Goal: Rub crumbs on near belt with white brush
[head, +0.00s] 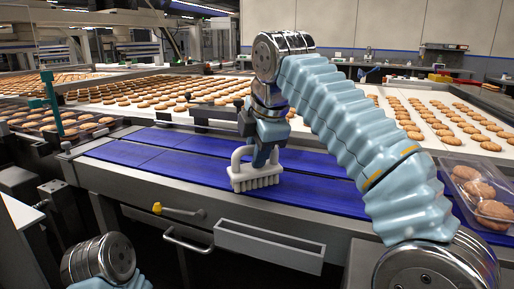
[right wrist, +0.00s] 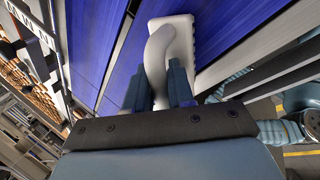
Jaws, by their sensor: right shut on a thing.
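The white brush (head: 254,181) is in the head view, upright with its bristles down at the near edge of the blue near belt (head: 135,155). My right gripper (head: 262,158) is shut on the brush's handle from above. In the right wrist view the brush (right wrist: 182,38) stands out between the two fingers (right wrist: 160,88), over the blue belt (right wrist: 225,25). Whether the bristles press on the belt is hard to tell. I cannot make out any crumbs on the belt. My left gripper is not in view; only part of my left arm shows at lower left.
A clear tray with biscuits (head: 482,197) stands at the belt's right end. Another tray of biscuits (head: 62,122) is at the left. Wide conveyors with many biscuits lie behind the belt.

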